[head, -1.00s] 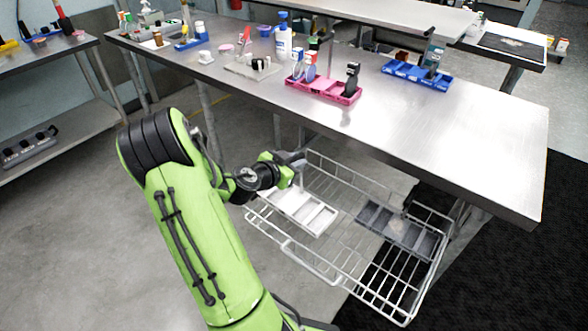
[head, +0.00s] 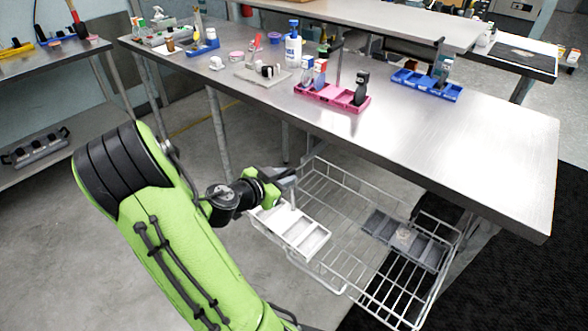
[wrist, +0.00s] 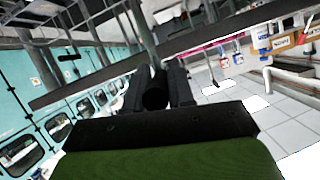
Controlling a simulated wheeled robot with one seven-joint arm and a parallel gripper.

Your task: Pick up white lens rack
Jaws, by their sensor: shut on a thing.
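The white lens rack (head: 300,236) is a long white tray with several compartments. In the head view it is at the left end of the wire basket, tilted, around the height of the basket's rim. The exact contact is partly hidden by the gripper in the head view.
On the table are a pink rack (head: 325,97) and a blue rack (head: 425,84), both holding items, and several bottles.

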